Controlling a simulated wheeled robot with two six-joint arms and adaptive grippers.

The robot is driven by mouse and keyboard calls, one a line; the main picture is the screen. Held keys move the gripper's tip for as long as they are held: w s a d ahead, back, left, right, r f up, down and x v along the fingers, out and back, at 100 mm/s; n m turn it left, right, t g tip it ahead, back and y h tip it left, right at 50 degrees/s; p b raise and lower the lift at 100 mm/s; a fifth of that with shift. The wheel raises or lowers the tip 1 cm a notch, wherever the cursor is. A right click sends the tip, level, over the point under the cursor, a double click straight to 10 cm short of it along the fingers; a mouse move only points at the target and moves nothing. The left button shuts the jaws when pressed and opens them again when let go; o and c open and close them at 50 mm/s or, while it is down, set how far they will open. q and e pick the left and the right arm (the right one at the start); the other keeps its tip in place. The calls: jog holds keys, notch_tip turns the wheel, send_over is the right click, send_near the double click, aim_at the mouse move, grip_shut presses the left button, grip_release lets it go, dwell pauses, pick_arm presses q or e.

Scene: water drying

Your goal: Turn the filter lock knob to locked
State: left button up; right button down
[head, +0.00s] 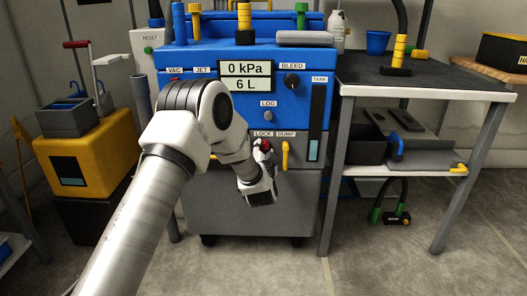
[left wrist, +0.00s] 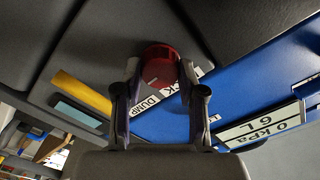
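The red filter lock knob (left wrist: 160,65) sits on the grey lower panel of the blue machine, by the LOCK and DUMP labels; it also shows in the head view (head: 265,145). My left gripper (left wrist: 159,72) is at the knob, one finger on each side of it. The fingers are drawn in and seem to touch its sides, though the contact is small to see. In the head view the left gripper (head: 263,158) partly covers the panel below the LOCK label. The knob's exact turn is hard to read. My right gripper is not in view.
A yellow dump handle (head: 285,155) is just right of the knob and shows close in the left wrist view (left wrist: 82,92). The display (head: 245,76) reads 0 kPa and 6 L. A black bleed knob (head: 292,81) sits higher. A workbench (head: 440,85) stands at right.

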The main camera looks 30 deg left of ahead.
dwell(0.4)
pick_arm(q)
jog(key=n+p, duration=0.2)
jog(key=n, duration=0.1)
jog(key=shift+r+p, duration=0.15)
jog(key=shift+p, duration=0.15)
jog(key=n+p, duration=0.1)
jog(key=n, duration=0.4)
jog(key=shift+p, duration=0.4)
jog(key=n, duration=0.4)
jog(key=shift+p, duration=0.35)
jog(key=n, duration=0.5)
jog(key=shift+a, duration=0.1)
jog(key=shift+n, duration=0.3)
jog(key=o, duration=1.1)
jog(key=shift+f, duration=0.2)
jog(key=shift+o, duration=0.2)
jog(key=shift+s, duration=0.1)
